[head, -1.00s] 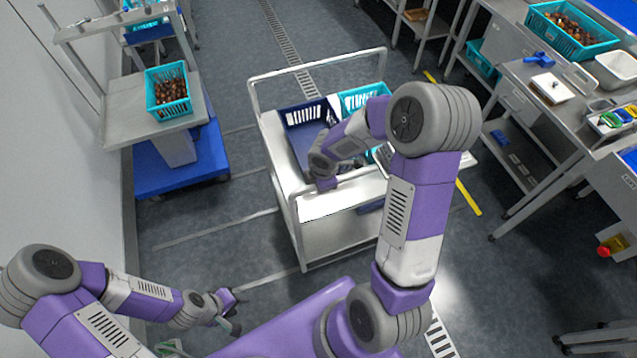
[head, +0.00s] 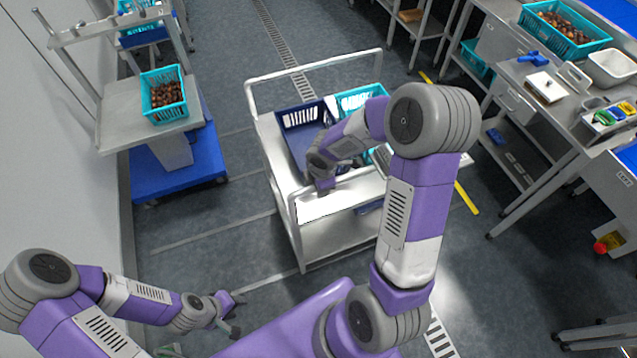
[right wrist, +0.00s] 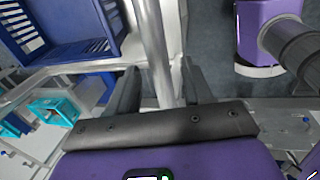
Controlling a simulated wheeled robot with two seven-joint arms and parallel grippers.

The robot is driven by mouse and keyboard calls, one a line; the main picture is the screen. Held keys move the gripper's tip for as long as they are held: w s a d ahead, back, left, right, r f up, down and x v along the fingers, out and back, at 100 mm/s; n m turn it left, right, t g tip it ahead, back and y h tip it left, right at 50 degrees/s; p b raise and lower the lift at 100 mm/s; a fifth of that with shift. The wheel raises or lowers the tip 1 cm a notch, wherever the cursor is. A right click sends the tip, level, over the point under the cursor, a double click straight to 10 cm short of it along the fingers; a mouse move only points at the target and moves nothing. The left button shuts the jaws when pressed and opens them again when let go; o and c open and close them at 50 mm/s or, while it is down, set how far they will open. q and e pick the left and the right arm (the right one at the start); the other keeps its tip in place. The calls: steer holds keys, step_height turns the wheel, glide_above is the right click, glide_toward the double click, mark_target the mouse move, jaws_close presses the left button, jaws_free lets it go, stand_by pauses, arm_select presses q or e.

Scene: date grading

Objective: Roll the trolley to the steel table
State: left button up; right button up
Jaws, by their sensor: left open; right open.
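The trolley (head: 258,112) is a pale metal cart with a tubular rail, standing in front of me. A dark blue crate (head: 292,140) and a teal crate (head: 362,95) stand on its top. My right gripper (right wrist: 158,92) is open, with its fingers on either side of a trolley rail (right wrist: 152,35) in the right wrist view; contact cannot be told. In the head view my right wrist hides its fingers at the trolley's near end. My left gripper (head: 238,314) is open and empty, low at the left. A steel table (head: 522,72) stands at the right.
A teal crate of dates (head: 555,40), a white tub (head: 610,70) and a blue object (head: 533,57) are on the steel table. At the left, a stand with a blue base (head: 180,180) holds another date crate (head: 150,98). Grey floor lies open left of the trolley.

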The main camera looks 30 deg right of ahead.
step_height(320, 180, up, 7)
steer(key=s+p, duration=0.1)
steer(key=shift+s+a+p, duration=0.15)
steer(key=shift+s+p, duration=0.05)
steer(key=shift+p, duration=0.2)
steer(key=shift+f, duration=0.15)
